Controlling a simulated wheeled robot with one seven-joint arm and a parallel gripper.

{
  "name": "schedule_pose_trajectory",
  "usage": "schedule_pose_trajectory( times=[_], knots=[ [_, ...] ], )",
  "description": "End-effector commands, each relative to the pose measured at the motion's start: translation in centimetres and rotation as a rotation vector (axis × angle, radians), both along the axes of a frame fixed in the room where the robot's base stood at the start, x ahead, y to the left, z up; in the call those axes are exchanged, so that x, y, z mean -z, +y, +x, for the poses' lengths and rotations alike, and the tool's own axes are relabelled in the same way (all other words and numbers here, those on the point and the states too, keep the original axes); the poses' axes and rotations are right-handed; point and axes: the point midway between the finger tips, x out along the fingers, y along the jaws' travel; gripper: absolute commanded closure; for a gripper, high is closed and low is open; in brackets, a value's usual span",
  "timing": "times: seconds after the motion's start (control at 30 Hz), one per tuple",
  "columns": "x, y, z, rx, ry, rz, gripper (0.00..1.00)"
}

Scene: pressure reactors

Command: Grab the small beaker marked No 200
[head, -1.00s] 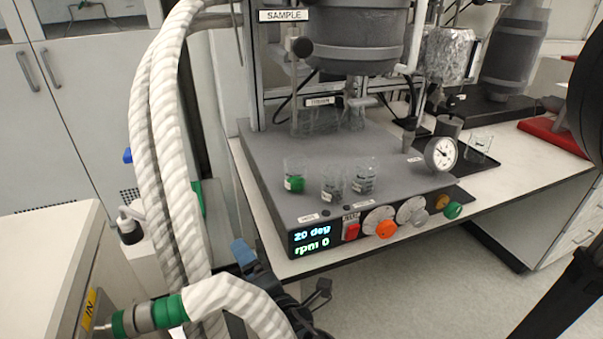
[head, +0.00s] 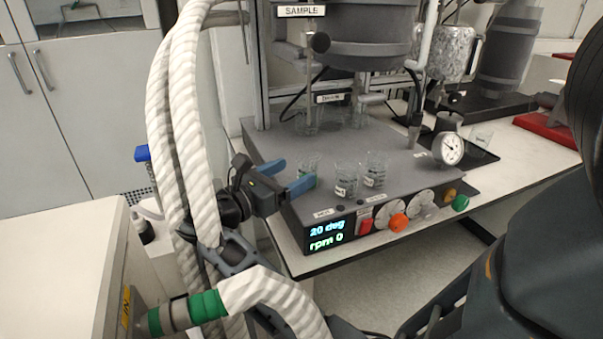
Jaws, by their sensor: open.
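Three small clear glass beakers stand on the front of the grey reactor base (head: 395,150). The left beaker (head: 309,165) shows some green low down, partly hidden behind a finger. The middle beaker (head: 346,180) and the right beaker (head: 374,168) stand close together and carry small white labels. The markings are too small to read, so I cannot tell which is No 200. My gripper (head: 287,177) is open and empty, its blue-tipped fingers pointing right toward the left beaker. The nearer fingertip overlaps that beaker's lower left in the view; I cannot tell whether they touch.
Thick white hoses (head: 184,130) hang just left of my gripper. A pressure gauge (head: 449,148) and the reactor vessel (head: 370,40) stand behind the beakers. Knobs and a lit display (head: 327,235) line the base's front. More glassware (head: 306,122) stands under the vessel.

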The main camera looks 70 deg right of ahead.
Motion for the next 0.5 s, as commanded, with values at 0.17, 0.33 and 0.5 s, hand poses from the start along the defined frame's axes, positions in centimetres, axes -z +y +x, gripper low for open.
schedule_pose_trajectory(
  times=[0.17, 0.33, 0.5],
  knots=[
    [0.0, -1.7, -1.0, 0.003, 0.002, 0.002, 0.21],
    [-0.2, -3.2, -2.0, 0.003, 0.001, 0.0, 0.21],
    [-0.2, -5.3, -3.2, 0.002, 0.0, 0.001, 0.21]
  ],
)
